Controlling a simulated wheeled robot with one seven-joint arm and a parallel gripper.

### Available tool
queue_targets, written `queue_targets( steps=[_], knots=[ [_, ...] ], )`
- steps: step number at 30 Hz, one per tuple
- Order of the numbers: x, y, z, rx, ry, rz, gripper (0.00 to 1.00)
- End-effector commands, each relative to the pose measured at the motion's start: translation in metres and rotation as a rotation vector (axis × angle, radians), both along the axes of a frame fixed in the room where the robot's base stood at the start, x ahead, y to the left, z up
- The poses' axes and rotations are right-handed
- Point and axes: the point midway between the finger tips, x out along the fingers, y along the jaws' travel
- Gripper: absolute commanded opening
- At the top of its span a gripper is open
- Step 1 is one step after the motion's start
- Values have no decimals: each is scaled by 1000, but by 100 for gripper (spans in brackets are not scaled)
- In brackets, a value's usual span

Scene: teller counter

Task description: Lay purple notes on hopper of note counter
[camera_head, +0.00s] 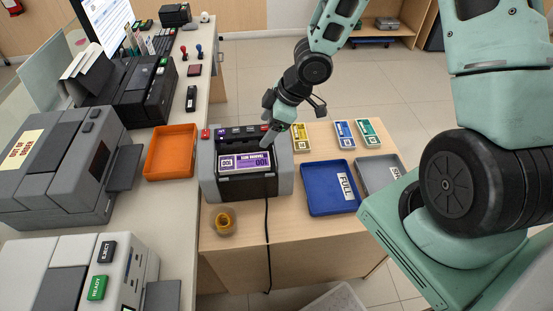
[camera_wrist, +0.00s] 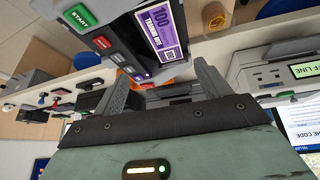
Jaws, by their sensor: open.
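The purple notes (camera_head: 245,162), printed 100, lie on the hopper of the note counter (camera_head: 286,178), a grey and black machine on the wooden side table. They also show in the wrist view (camera_wrist: 168,36), on the counter (camera_wrist: 98,22). My gripper (camera_head: 268,136) is above the counter's back right part, pointing down, close to the notes' far edge. In the wrist view my gripper (camera_wrist: 163,84) has its two fingers spread with nothing between them. The notes lie beyond the fingertips, and I see no contact. The exact gap to the counter is unclear.
A blue tray marked FULL (camera_head: 331,209) and a grey tray (camera_head: 378,172) stand right of the counter. Yellow (camera_head: 301,137), blue (camera_head: 344,134) and green notes (camera_head: 368,132) lie behind them. An orange tray (camera_head: 171,175) is left. A black cable (camera_head: 267,235) hangs in front.

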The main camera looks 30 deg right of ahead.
Motion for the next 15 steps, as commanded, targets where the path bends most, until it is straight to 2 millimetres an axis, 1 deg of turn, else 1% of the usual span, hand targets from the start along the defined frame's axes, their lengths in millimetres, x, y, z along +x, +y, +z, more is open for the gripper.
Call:
queue_targets(
  steps=[1, 2, 5, 8, 9, 11, 12, 15],
  knots=[
    [-5, 13, 18, -65, 5, -18, 76],
    [-11, 18, 26, -99, 17, -42, 76],
    [-34, 37, 56, -194, 51, -120, 76],
    [-69, 56, 85, -259, 94, -197, 76],
    [-86, 64, 96, -275, 115, -226, 76],
    [-114, 76, 112, -292, 150, -265, 76],
    [-132, 83, 121, -298, 176, -290, 76],
    [-177, 97, 139, -298, 242, -332, 76]
  ],
)
